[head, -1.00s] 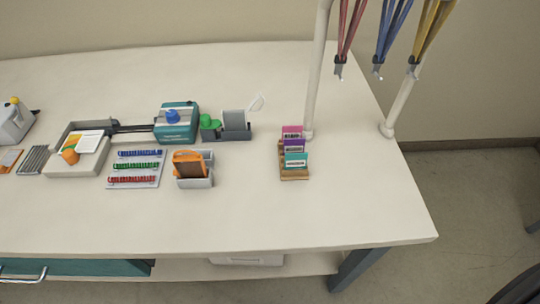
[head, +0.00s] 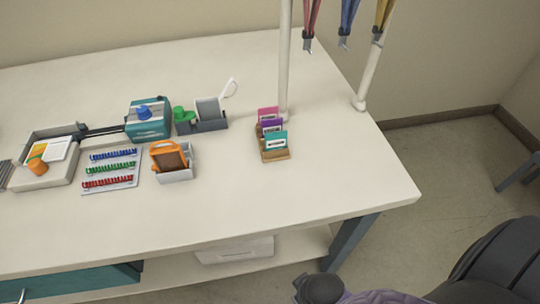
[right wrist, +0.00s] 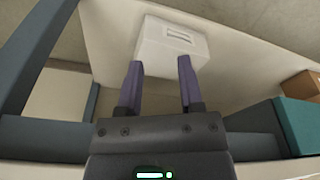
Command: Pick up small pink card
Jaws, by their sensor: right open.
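The small pink card (head: 267,113) stands at the back of a wooden card holder (head: 276,157) on the right part of the table. A purple card (head: 272,125) and a teal card (head: 276,141) stand in front of it and cover its lower part. My right gripper (right wrist: 158,75) is open and empty in the right wrist view, below the tabletop, facing a white box on the shelf. Part of my right arm shows at the bottom right of the head view. My left gripper is not in view.
A white post (head: 284,70) rises just behind the card holder. An orange item in a grey holder (head: 178,175) stands to its left. Lanyards (head: 345,25) hang at the upper right. The white box (right wrist: 172,45) sits under the table. The tabletop right of the cards is clear.

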